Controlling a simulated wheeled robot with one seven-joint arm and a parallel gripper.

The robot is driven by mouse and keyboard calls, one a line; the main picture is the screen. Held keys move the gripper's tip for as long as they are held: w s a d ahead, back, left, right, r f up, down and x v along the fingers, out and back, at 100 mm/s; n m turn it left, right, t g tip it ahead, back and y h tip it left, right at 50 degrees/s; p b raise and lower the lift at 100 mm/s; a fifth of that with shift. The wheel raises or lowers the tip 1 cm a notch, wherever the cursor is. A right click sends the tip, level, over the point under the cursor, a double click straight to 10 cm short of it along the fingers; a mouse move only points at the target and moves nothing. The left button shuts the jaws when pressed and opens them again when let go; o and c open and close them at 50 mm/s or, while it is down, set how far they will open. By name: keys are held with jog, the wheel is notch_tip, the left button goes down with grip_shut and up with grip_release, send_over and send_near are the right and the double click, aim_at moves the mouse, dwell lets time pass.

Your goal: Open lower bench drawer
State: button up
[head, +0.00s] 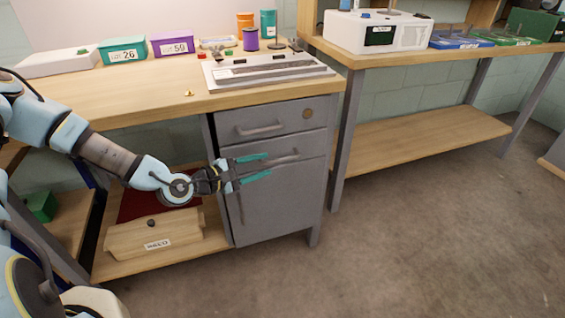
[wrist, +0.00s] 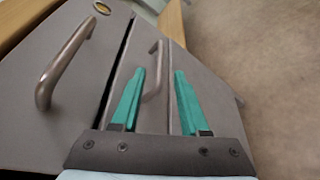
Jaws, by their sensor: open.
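The grey bench cabinet has an upper drawer (head: 290,116) and a lower drawer (head: 312,143), each with a bar handle. My gripper (head: 269,165) is open in front of the lower drawer, its teal fingers pointing at the front. In the wrist view, the lower drawer handle (wrist: 153,75) shows between the two fingertips (wrist: 160,73), nearer the left finger. The fingers are not closed on it; I cannot tell whether one touches it. A dark gap runs between the two drawer fronts. I cannot tell whether the lower drawer stands slightly out.
The upper drawer handle (wrist: 66,62) is left of the fingers in the wrist view. A cabinet door (head: 285,205) is below. A wooden box (head: 150,233) sits on the shelf left of the cabinet. Open floor (head: 420,240) lies to the right.

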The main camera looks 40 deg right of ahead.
aim_at(275, 161)
jog(key=x, duration=0.6)
jog(key=shift+w+d+f, duration=0.1)
jog(key=shift+d+f, duration=0.05)
jog(key=shift+d, duration=0.15)
grip_shut()
dwell(1.1)
